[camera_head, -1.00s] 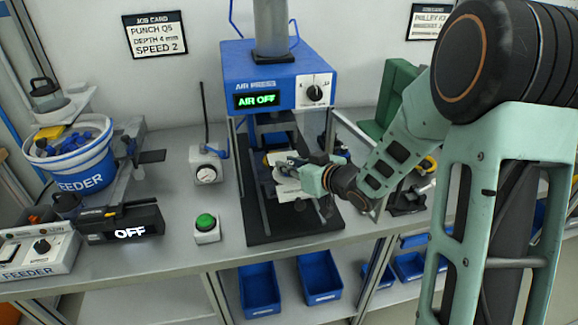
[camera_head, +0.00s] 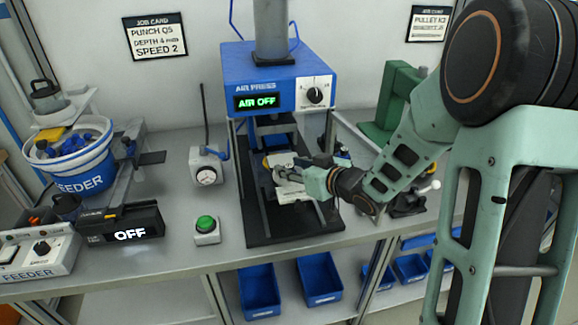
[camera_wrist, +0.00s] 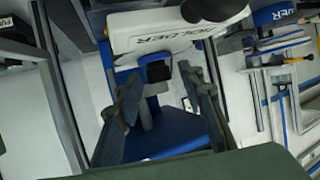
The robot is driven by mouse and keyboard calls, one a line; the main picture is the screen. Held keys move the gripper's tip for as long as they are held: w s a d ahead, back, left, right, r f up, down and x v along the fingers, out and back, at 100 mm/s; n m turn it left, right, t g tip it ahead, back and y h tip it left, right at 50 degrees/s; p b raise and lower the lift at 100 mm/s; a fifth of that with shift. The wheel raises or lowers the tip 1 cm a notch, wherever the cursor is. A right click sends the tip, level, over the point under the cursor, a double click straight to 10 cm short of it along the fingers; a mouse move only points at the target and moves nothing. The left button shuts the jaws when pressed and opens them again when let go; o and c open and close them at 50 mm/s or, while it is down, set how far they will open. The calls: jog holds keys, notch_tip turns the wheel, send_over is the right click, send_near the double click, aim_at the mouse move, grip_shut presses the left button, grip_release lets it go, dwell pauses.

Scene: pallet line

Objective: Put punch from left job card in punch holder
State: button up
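The left job card (camera_head: 155,36) on the wall reads PUNCH Q5, DEPTH 4 mm, SPEED 2. The air press (camera_head: 278,76) is blue, and its display reads AIR OFF. My gripper (camera_head: 292,176) is inside the press frame, low over its black base. In the wrist view, my gripper's (camera_wrist: 162,100) two fingers stand apart, with no punch clearly visible between them. A white part marked HOLDER (camera_wrist: 180,32) with a dark square opening (camera_wrist: 158,70) lies just beyond the fingertips, above a blue base (camera_wrist: 178,138). I cannot make out a Q5 punch in either view.
A gauge box (camera_head: 206,168) and a green button (camera_head: 205,223) stand left of the press. A feeder bucket (camera_head: 72,155) and a feeder unit reading OFF (camera_head: 122,222) are farther left. A green stand (camera_head: 392,105) is at the right. Blue bins (camera_head: 320,278) sit below.

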jog(key=v, duration=1)
jog(key=shift+s+d+p, duration=0.2)
jog(key=shift+s+p, duration=0.05)
jog(key=shift+p, duration=0.2)
